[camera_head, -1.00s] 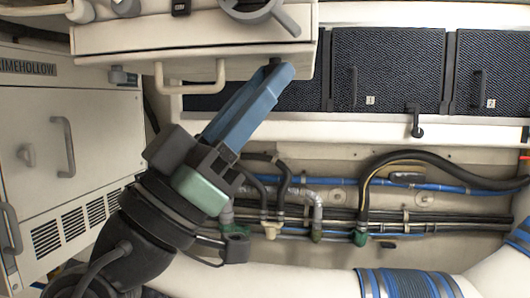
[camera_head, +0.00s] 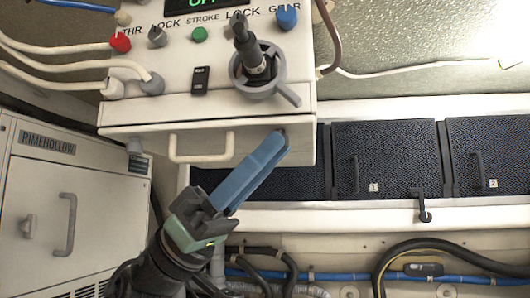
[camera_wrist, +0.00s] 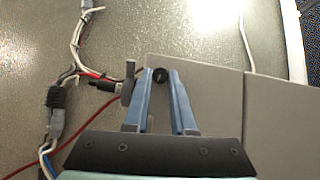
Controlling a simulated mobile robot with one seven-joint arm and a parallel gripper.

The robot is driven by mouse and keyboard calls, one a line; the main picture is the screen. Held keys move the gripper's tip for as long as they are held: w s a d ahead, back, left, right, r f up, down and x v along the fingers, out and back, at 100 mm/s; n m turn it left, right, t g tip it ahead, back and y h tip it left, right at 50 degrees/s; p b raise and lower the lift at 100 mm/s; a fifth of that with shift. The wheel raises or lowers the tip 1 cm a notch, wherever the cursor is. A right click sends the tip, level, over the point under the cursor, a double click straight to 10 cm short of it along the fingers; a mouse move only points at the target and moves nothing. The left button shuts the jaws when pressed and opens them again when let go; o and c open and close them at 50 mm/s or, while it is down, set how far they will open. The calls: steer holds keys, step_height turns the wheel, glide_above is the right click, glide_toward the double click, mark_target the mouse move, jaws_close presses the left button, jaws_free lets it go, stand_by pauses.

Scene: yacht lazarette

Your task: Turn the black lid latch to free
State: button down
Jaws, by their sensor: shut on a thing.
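The black lid latch (camera_wrist: 160,75) shows as a small dark round piece between my fingertips in the wrist view. In the head view only a dark bit of it shows at the tips, at the right of the pale console box's front (camera_head: 240,140); its turn angle is hidden. My gripper (camera_head: 279,142) has two long blue fingers that reach up and right to this front. It also shows in the wrist view (camera_wrist: 160,80), with a finger on each side of the latch, shut on it.
A pale drawer handle (camera_head: 200,158) is left of my fingers. A black lever in a grey ring (camera_head: 262,75) stands above on the console. Dark locker panels (camera_head: 383,160) are at right, a Rimehollow cabinet (camera_head: 40,190) at left. Hoses (camera_head: 440,252) run below.

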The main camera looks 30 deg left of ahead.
steer(key=shift+w+r+m+g+p, duration=0.15)
steer(key=shift+m+g+p, duration=0.5)
steer(key=shift+g, duration=1.15)
steer(key=shift+m+g, duration=0.35)
steer(key=shift+g, duration=0.15)
steer(key=c, duration=0.7)
jaws_free()
steer(key=shift+c, duration=0.2)
steer(key=shift+f, duration=0.2)
steer(key=b+v, duration=0.1)
steer(key=v, duration=1.1)
steer(key=shift+a+f+b, duration=0.15)
steer(key=shift+f+b, duration=0.25)
